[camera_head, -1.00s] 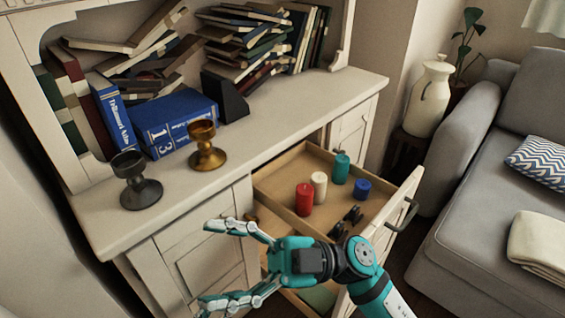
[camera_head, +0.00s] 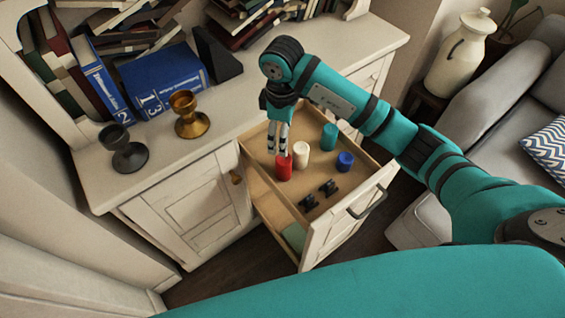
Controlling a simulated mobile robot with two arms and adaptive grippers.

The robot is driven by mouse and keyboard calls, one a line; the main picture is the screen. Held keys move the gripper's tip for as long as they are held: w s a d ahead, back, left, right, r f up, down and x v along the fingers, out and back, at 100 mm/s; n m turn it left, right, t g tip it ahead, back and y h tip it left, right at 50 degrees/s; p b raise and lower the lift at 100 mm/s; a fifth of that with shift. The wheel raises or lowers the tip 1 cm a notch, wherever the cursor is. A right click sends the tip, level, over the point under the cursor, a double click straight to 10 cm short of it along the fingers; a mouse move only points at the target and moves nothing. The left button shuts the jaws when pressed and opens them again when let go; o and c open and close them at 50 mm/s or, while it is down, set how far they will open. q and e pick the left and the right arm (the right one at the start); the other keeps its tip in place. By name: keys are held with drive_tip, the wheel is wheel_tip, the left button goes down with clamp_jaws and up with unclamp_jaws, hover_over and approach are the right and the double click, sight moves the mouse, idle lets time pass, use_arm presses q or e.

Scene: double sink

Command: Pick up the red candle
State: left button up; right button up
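The red candle (camera_head: 284,171) stands upright in the open drawer (camera_head: 255,178), in the compartment nearest the cabinet. My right gripper (camera_head: 278,152) points down from above, its fingertips at the top of the red candle. The fingers are seen nearly edge-on and look close together, so I cannot tell whether they are open or touch the candle. My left gripper is not in view.
A white candle (camera_head: 301,153), a teal candle (camera_head: 329,136) and a blue candle (camera_head: 345,161) stand close by. Small black objects (camera_head: 319,193) lie in front. A gold goblet (camera_head: 190,116) and a dark goblet (camera_head: 123,149) stand on the cabinet top (camera_head: 170,155).

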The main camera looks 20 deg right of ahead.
sight(283, 158)
wheel_tip(283, 158, down, 8)
drive_tip(key=shift+r, duration=0.1)
drive_tip(key=f, duration=0.5)
drive_tip(key=shift+w+d+f, duration=0.1)
drive_tip(key=shift+w+d, duration=0.15)
drive_tip(key=shift+w, duration=0.05)
drive_tip(key=c, duration=1.3)
